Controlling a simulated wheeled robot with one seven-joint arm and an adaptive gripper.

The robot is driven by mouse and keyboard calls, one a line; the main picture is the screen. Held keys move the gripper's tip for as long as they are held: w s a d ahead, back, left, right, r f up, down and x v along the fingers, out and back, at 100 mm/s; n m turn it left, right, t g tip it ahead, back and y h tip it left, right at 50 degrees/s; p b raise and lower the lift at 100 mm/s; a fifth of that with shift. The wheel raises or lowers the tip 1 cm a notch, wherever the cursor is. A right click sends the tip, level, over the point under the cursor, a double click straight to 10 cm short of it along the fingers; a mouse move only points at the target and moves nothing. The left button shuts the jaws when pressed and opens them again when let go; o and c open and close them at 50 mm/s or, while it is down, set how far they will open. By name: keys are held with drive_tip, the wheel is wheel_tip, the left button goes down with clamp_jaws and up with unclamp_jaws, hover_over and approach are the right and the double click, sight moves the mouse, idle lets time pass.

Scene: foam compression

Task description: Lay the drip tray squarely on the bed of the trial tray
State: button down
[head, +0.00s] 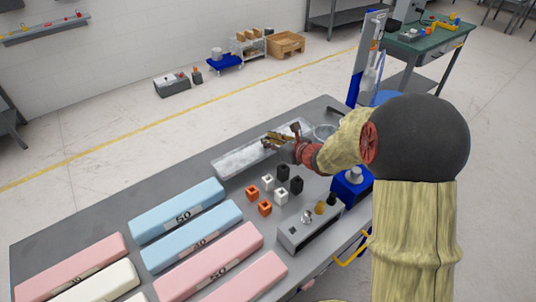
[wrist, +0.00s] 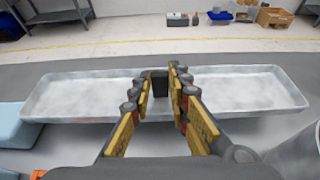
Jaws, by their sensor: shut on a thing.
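A long, shallow, mottled grey metal tray (head: 240,160) lies near the far edge of the table. In the wrist view the tray (wrist: 80,95) runs across the picture and shows on both sides of my fingers. Only one tray outline is clear; I cannot tell whether a second tray lies within it. My gripper (head: 292,140) is over the tray's right half in the head view. In the wrist view its fingers (wrist: 160,85) are closed around a dark upright piece (wrist: 160,77). The fingers hide the tray's middle, and whether the piece joins the tray or touches it cannot be told.
Small orange, white and black blocks (head: 265,208) stand on the table in front of the tray. Blue and pink foam bars (head: 178,208) fill the left. A grey box with small parts (head: 310,230) stands at the front right.

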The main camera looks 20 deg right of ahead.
sight(270, 150)
drive_tip(key=shift+f+b, duration=0.7)
drive_tip(key=shift+f, duration=1.45)
drive_tip(key=shift+f, duration=0.2)
drive_tip(key=c, duration=1.7)
unclamp_jaws()
drive_tip(key=shift+s, duration=0.1)
drive_tip(key=shift+r, duration=0.1)
